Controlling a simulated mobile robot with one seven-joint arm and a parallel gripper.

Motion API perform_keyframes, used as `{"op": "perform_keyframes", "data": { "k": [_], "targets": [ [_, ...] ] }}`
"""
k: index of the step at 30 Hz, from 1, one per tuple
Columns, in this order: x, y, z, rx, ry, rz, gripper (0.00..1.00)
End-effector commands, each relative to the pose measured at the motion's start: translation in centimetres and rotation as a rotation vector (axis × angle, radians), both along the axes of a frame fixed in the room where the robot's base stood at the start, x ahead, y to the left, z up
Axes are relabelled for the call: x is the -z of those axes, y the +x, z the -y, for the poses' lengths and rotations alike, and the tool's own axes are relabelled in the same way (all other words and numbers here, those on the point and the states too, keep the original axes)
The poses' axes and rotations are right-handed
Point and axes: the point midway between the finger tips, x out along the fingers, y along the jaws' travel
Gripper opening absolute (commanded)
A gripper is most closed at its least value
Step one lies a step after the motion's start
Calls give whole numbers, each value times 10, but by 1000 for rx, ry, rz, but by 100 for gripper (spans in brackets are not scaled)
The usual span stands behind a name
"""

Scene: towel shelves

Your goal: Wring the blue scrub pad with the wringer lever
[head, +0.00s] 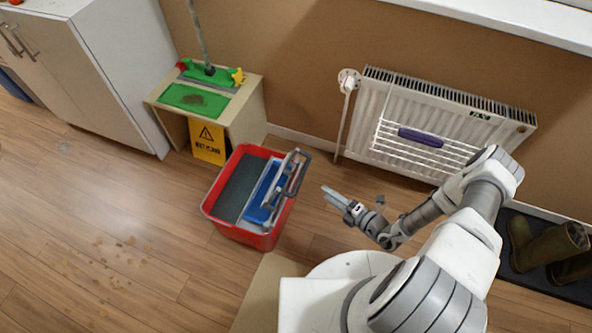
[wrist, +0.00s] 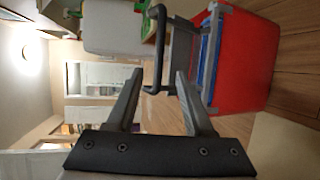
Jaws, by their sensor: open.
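The red bucket (head: 236,233) stands on the floor left of my gripper. The blue scrub pad (head: 259,193) lies in the wringer on the bucket's right side, partly hidden by grey metal parts. The grey wringer lever (head: 304,171) rises at the bucket's right edge, with a dark handle. My gripper (head: 336,197) is open and empty, to the right of the bucket and apart from the lever. In the wrist view, the lever's dark handle (wrist: 158,45) appears ahead, between the lines of the two spread fingers (wrist: 160,72). The red bucket (wrist: 250,62) fills the right side there.
A wooden stand with a green tray (head: 197,98) and a yellow sign (head: 207,141) is behind the bucket. A white radiator (head: 440,125) with a rack holding a purple item (head: 420,138) is on the wall. Boots (head: 549,249) stand at right.

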Motion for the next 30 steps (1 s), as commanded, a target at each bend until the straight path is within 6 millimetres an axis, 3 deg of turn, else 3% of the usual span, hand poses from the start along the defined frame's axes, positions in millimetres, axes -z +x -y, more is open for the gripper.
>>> {"op": "perform_keyframes", "data": {
  "k": [18, 30],
  "targets": [
    [29, 85, -94, -7, -1, 4, 52],
    [33, 106, -114, -3, 0, 1, 52]
  ]
}}
